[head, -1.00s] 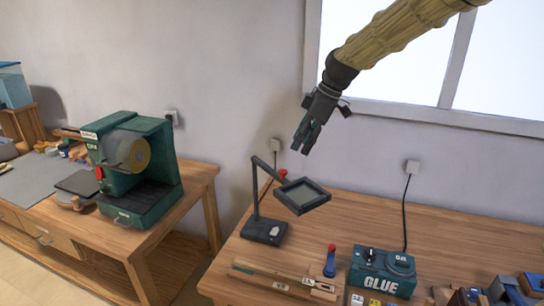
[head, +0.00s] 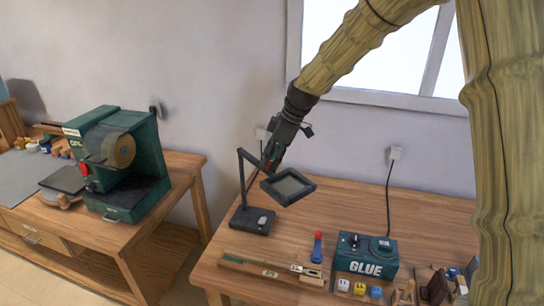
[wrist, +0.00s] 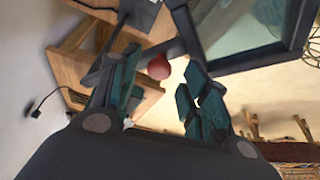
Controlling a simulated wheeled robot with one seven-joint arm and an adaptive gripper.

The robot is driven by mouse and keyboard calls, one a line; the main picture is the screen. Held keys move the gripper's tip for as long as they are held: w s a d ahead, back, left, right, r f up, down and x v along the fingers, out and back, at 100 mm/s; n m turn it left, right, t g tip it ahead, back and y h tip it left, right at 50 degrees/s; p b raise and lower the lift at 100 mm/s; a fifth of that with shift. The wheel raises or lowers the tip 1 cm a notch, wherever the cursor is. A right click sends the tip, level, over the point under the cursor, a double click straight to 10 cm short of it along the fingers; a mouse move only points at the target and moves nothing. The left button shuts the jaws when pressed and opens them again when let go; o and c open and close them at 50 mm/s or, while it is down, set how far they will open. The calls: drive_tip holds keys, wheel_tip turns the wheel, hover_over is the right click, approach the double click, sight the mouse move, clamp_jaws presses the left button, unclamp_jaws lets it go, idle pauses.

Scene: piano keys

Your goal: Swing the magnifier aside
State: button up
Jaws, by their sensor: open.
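The magnifier is a dark desk stand with a square framed lens (head: 288,187) on a jointed arm above a flat base (head: 252,219). My gripper (head: 270,165) is beside the back left of the lens frame, pointing down. In the wrist view the open fingers (wrist: 156,88) have a red knob (wrist: 158,67) between their tips. The knob is next to the magnifier's arm and the lens frame (wrist: 250,61), which fills the upper right. I cannot tell whether a finger touches it. In the head view my gripper mostly hides the knob.
A green glue box (head: 366,257), a blue-and-red bottle (head: 317,247) and a wooden strip (head: 270,267) lie in front of the magnifier on the bench (head: 430,215). A green machine (head: 118,165) stands on the left table. The wall and window are behind.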

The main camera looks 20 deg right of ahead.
drive_tip(key=shift+w+f, duration=0.2)
drive_tip(key=shift+f, duration=0.15)
drive_tip(key=shift+s+d+r, duration=0.15)
drive_tip(key=shift+s, duration=0.05)
clamp_jaws()
